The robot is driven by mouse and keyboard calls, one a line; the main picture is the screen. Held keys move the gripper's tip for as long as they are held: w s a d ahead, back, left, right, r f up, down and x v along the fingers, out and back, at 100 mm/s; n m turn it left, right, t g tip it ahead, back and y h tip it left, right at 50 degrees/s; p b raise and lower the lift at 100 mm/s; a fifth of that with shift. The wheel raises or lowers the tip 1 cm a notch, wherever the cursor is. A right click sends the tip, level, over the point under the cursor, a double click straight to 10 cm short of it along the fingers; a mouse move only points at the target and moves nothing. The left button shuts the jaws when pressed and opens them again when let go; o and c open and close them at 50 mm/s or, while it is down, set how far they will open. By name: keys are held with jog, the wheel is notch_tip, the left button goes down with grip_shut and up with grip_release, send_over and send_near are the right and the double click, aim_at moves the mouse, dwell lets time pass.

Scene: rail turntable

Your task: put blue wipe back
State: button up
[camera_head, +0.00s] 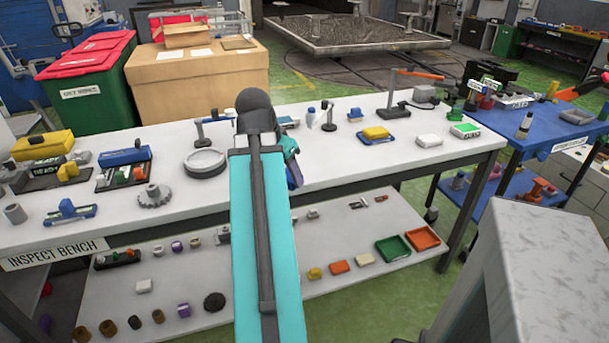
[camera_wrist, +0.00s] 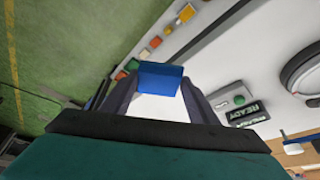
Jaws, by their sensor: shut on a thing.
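My gripper (camera_wrist: 160,92) is shut on a blue block-like thing, which I take to be the blue wipe (camera_wrist: 160,76). It sits between the fingertips in the wrist view. In the head view my turquoise arm reaches over the inspect bench, and my gripper (camera_head: 291,160) is mostly hidden behind it. A small dark blue part shows beside the arm there, but I cannot tell whether it is the wipe. A yellow wipe-like block (camera_head: 376,132) lies on a blue tray (camera_head: 364,141) on the bench, right of my arm. A white block (camera_head: 429,141) lies further right.
The white inspect bench (camera_head: 335,165) holds a round grey ring (camera_head: 205,162), a gear (camera_head: 155,196), a black lamp-like stand (camera_head: 395,108) and a green-topped box (camera_head: 465,131). Its lower shelf (camera_head: 200,260) carries small parts and trays. A blue cart (camera_head: 540,137) stands at right.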

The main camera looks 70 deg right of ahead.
jog(key=s+d+m, duration=0.1)
jog(key=s+m, duration=0.1)
jog(key=s, duration=0.4)
jog(key=shift+s+d+g+b, duration=0.25)
jog(key=shift+s+g+b, duration=0.1)
jog(key=shift+g+b, duration=0.1)
jog(key=shift+w+d+p, duration=0.15)
jog(key=shift+d+p, duration=0.1)
jog(key=shift+p, duration=0.7)
jog(key=p, duration=0.1)
jog(key=d+p, duration=0.1)
jog(key=shift+w+p, duration=0.2)
jog(key=shift+p, duration=0.2)
jog(key=p, duration=0.3)
jog(key=shift+w+d+p, duration=0.3)
jog(key=shift+d+p, duration=0.1)
jog(key=shift+w+d+f+p, duration=0.35)
jog(key=shift+w+d, duration=0.65)
jog(key=shift+d, duration=0.85)
jog(key=shift+w+d+f+p, duration=0.2)
jog(key=shift+w+d+p, duration=0.25)
jog(key=shift+w+d, duration=0.95)
jog(key=shift+w+d+f+p, duration=0.25)
jog(key=shift+w+d+p, duration=0.25)
jog(key=shift+d, duration=1.8)
